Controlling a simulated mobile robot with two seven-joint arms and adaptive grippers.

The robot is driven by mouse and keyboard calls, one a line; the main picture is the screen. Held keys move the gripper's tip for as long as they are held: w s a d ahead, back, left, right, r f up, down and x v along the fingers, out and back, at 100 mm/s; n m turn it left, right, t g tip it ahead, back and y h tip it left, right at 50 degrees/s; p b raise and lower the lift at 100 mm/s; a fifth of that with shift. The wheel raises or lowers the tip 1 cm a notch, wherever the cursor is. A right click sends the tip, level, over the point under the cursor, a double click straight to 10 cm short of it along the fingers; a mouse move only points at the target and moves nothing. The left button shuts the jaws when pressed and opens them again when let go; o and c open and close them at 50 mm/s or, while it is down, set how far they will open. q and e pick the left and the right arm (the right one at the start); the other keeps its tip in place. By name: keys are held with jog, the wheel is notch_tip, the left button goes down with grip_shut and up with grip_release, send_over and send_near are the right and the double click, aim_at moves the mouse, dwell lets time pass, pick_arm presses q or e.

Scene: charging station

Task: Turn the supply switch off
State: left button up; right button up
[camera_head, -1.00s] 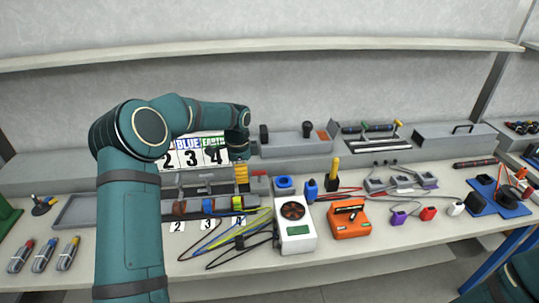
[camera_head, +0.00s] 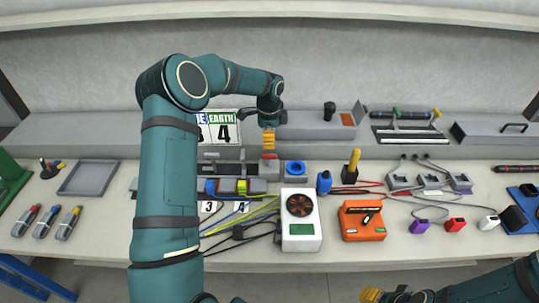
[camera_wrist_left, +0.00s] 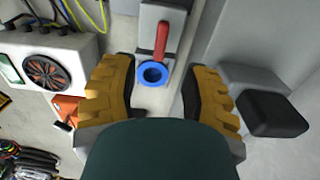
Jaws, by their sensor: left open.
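A red lever (camera_wrist_left: 161,38) stands on a grey block (camera_wrist_left: 177,17) in the left wrist view, probably the supply switch. In the head view the red lever (camera_head: 269,156) shows just below my left gripper (camera_head: 268,141), partly hidden by its fingers. My left gripper is open and empty; its two yellow fingers spread either side of the lever's near end and a blue ring (camera_wrist_left: 153,74), apart from both. The blue ring (camera_head: 295,169) sits right of the block in the head view. My right gripper (camera_head: 385,296) shows only partly at the bottom edge.
A white box with a fan (camera_head: 300,232) and an orange device (camera_head: 362,222) stand in front on the bench. Yellow and black cables (camera_head: 238,232) lie left of the white box. A long grey housing (camera_head: 310,128) runs behind. A grey tray (camera_head: 88,178) is at left.

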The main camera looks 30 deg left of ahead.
aim_at(269, 155)
pick_arm(q)
notch_tip(269, 155, down, 8)
jog(key=shift+r, duration=0.1)
dwell(0.4)
grip_shut()
